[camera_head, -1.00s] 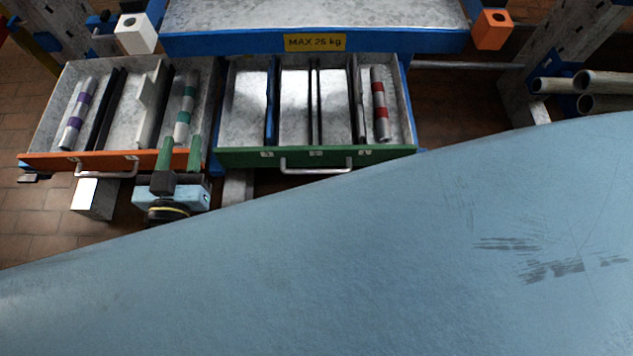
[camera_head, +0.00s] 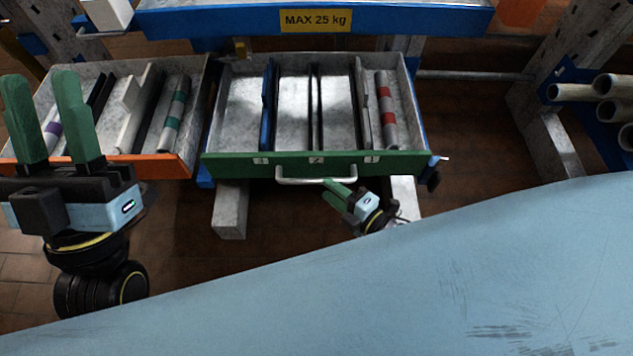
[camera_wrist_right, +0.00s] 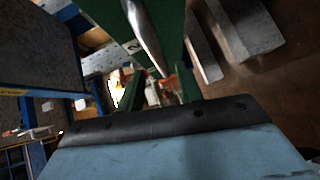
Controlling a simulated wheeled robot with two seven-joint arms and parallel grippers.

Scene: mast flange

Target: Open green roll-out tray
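The green-fronted tray (camera_head: 230,166) is rolled out below the blue shelf edge, its inside exposed. It holds a blue divider, dark dividers and a red-banded grey rod (camera_head: 386,110). Its metal handle (camera_head: 317,181) also shows in the right wrist view (camera_wrist_right: 146,35). My right gripper (camera_head: 331,189) is at the handle's lower right, close to it. Its green fingers stand apart in the wrist view; I cannot tell whether the handle lies between them. My left gripper (camera_head: 42,100) is open and empty, in front of the orange-fronted tray (camera_head: 170,166).
The orange-fronted tray is also rolled out, with banded rods inside. A blue shelf edge with a MAX 25 kg label (camera_head: 316,20) is above. Pipes (camera_head: 590,92) and a metal upright stand at the right. A large light-blue surface (camera_head: 400,290) fills the foreground.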

